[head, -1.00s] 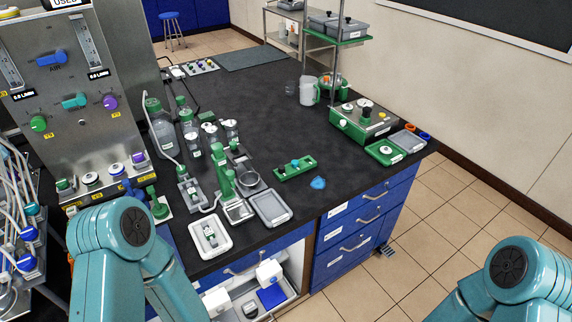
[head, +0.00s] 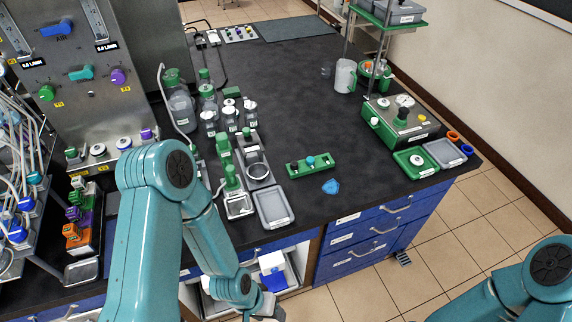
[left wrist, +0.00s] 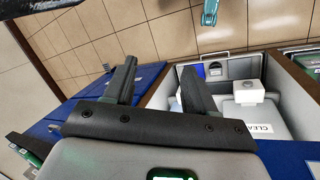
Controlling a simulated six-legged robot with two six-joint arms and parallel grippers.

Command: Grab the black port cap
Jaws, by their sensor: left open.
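I cannot pick out the black port cap for certain in either view. Small caps sit in a green holder (head: 310,166) on the black bench, but their colours are too small to tell apart. My left gripper (left wrist: 157,82) is open and empty in the left wrist view, with its two dark fingers apart. It is low in front of the bench, by the open compartment (left wrist: 284,92). In the head view only part of it shows at the bottom edge, below the left arm. My right gripper is out of view; only its arm shows at lower right.
On the bench are a grey tray (head: 273,207), bottles (head: 180,105) and a green box (head: 402,122).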

